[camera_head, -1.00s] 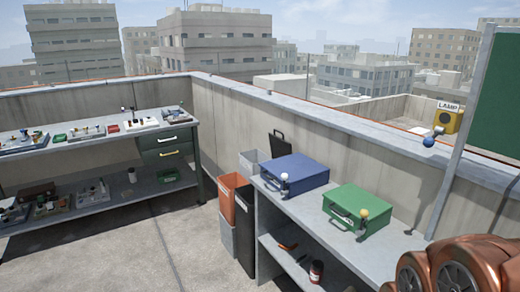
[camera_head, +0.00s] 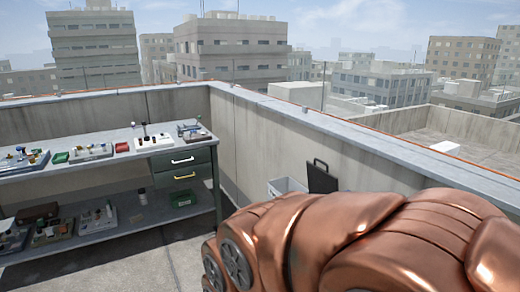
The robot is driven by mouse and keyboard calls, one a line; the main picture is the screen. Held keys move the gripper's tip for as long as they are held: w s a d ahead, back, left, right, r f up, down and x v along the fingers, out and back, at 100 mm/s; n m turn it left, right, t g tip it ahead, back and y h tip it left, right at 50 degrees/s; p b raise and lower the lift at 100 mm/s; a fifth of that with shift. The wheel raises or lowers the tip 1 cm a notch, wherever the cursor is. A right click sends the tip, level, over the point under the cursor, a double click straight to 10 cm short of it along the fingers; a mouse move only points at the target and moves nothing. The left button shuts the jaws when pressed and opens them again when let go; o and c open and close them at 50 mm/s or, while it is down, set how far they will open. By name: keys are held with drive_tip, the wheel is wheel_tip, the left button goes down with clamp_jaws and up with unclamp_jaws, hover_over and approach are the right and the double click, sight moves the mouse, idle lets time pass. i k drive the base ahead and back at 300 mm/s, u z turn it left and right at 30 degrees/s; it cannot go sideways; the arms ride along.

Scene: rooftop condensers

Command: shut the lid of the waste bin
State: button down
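The waste bin appears to be the light grey bin (camera_head: 287,187) in the corner by the parapet. Only its upper part shows above my arm. A black lid (camera_head: 322,177) with a loop handle on top stands raised at the bin's right side, against the wall. Its lower edge is hidden, so I cannot see the hinge. My copper-coloured arm fills the lower right and covers the bin's body. My gripper is not in view.
A workbench (camera_head: 95,160) with drawers stands at the left, with small parts on its top and lower shelf. A concrete parapet (camera_head: 270,148) runs behind it and along the right. Some floor (camera_head: 140,255) shows clear below the bench.

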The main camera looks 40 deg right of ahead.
sight(320, 181)
drive_tip(key=z, duration=0.05)
drive_tip(key=i, duration=1.7)
drive_tip(key=z, duration=1.15)
drive_tip(key=i, duration=1.2)
drive_tip(key=z, duration=0.8)
